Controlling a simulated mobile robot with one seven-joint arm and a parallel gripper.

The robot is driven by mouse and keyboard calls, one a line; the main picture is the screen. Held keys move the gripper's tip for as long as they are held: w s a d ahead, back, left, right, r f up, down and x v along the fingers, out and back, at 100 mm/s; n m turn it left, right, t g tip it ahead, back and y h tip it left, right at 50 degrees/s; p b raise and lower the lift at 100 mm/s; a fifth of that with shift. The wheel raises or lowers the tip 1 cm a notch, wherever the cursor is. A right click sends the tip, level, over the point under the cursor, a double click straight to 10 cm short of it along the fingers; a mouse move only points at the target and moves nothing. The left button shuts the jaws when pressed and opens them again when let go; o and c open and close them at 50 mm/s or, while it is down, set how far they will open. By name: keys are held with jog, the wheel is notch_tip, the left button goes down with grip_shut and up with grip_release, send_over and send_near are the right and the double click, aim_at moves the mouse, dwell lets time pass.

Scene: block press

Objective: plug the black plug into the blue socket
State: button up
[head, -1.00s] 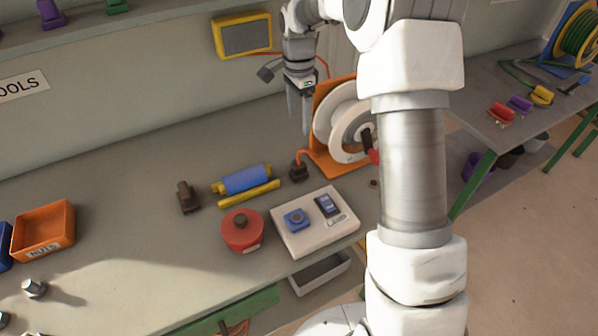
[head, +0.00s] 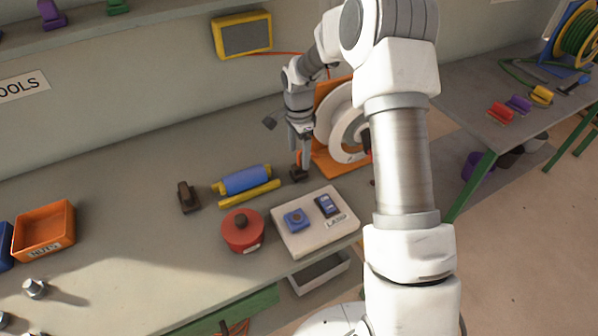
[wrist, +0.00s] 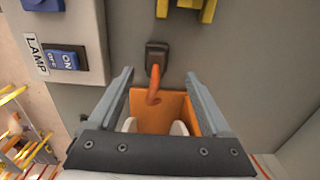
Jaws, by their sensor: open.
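The black plug (head: 299,174) lies on the bench with an orange cord running from it toward the reel. In the wrist view the plug (wrist: 157,53) is ahead of the fingers, centred between them, with its cord (wrist: 154,88) passing back between the fingers. My gripper (head: 301,160) is open and empty, pointing down just above the plug; its fingers also show in the wrist view (wrist: 157,78). The blue socket (head: 296,219) is on the left of a pale panel (head: 290,240), in front of the plug. It is only partly seen at the top edge of the wrist view.
A blue switch (head: 327,205) labelled LAMP shares the panel. A red round tin (head: 242,232) stands left of it. A blue roller (head: 246,180) with yellow parts and a dark block (head: 187,197) lie further left. An orange reel stand (head: 325,156) is close behind the gripper.

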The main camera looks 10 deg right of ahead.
aim_at(299, 165)
jog(key=shift+s+a+f+p, duration=0.1)
jog(key=shift+s+f+p, duration=0.1)
jog(key=shift+f, duration=1.1)
jog(key=shift+s+f+p, duration=0.1)
jog(key=shift+f+p, duration=0.05)
jog(key=shift+f, duration=1.15)
grip_shut()
notch_tip(299, 165, up, 10)
jog(key=shift+f, duration=0.15)
jog(key=shift+r, duration=0.2)
jog(key=shift+s, duration=0.1)
